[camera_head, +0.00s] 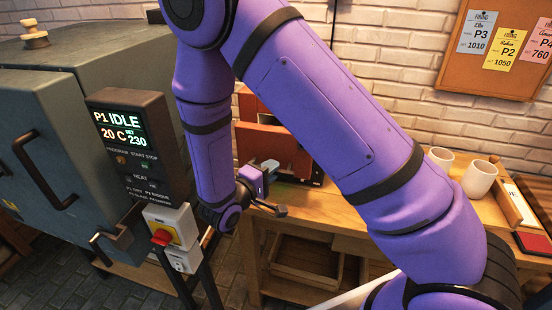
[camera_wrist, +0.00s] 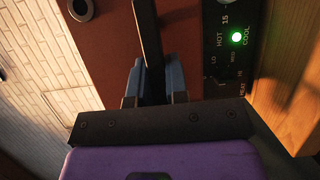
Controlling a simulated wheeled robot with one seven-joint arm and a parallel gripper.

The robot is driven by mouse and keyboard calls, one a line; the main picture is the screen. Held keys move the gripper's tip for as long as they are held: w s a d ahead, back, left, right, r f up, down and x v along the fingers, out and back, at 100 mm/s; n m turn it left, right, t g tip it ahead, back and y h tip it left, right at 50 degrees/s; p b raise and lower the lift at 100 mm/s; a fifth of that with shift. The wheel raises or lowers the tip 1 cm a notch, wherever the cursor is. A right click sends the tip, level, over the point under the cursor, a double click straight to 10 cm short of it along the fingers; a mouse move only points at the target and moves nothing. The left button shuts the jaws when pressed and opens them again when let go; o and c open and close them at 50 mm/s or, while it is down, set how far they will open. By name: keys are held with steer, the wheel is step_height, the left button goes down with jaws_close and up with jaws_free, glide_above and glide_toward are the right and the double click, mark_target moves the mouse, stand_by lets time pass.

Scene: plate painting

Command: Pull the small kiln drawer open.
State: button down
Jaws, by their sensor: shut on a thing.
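The small kiln (camera_head: 270,138) is a red-brown box on the wooden bench, partly hidden behind my arm. In the wrist view its red front (camera_wrist: 105,45) fills the upper middle, beside a black control strip (camera_wrist: 225,60) with a lit green lamp. A dark bar handle (camera_wrist: 147,30) runs up from between my fingers. My gripper (camera_wrist: 154,80) is shut on this handle, its blue-grey fingers on either side. In the head view my gripper (camera_head: 268,168) is at the kiln's front. I cannot tell how far the drawer stands out.
A large grey kiln (camera_head: 50,120) with a lit display (camera_head: 125,130) stands close on the left. Two white cups (camera_head: 480,178) stand on the bench at right. An open wooden shelf (camera_head: 305,262) is below the bench top.

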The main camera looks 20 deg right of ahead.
steer(key=s+a, duration=0.4)
steer(key=s, duration=0.1)
steer(key=shift+s, duration=0.4)
steer(key=shift+a, duration=0.1)
steer(key=c, duration=1.1)
jaws_free()
steer(key=v, duration=1)
steer(key=shift+s+a, duration=0.15)
steer(key=shift+a, duration=0.2)
